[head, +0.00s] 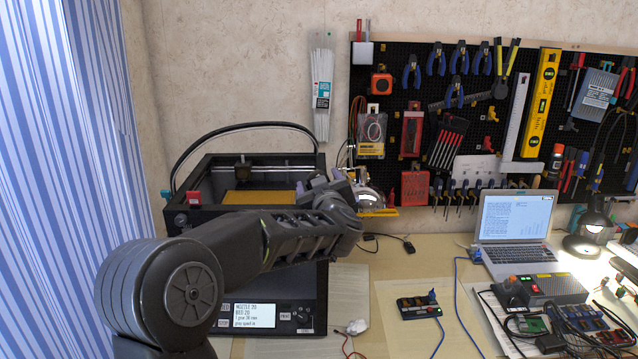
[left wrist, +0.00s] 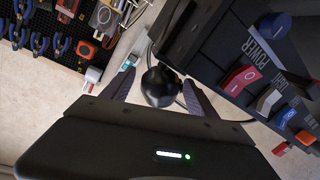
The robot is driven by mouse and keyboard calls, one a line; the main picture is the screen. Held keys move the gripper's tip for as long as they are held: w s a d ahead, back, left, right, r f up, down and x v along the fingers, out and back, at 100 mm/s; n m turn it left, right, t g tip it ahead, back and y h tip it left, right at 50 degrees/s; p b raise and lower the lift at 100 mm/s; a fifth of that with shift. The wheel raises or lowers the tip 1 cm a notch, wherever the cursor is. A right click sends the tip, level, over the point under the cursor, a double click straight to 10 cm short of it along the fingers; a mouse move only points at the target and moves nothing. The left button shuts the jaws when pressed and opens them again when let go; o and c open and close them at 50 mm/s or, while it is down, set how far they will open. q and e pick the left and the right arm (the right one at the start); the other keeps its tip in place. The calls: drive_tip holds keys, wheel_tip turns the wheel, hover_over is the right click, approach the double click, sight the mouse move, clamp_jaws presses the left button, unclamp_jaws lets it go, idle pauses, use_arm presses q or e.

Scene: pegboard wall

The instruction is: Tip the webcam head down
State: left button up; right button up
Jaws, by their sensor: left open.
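The webcam head, a dark rounded body (left wrist: 161,87), shows in the left wrist view between the two fingers of my left gripper (left wrist: 158,79). A gap shows on each side of it, so the fingers look open around it and not closed on it. My right gripper is in neither view.
The 3D printer (head: 188,218) stands behind my left arm; its labelled panel with coloured switches (left wrist: 240,77) is close to the fingers. The pegboard (head: 395,60) holds many tools. A laptop (head: 515,222) and electronics occupy the bench's right side.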

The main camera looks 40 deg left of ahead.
use_arm(q)
drive_tip(key=shift+d, duration=0.1)
drive_tip(key=b+v, duration=0.1)
drive_tip(key=v, duration=0.6)
drive_tip(key=shift+s+d, duration=0.2)
drive_tip(key=shift+s, duration=0.1)
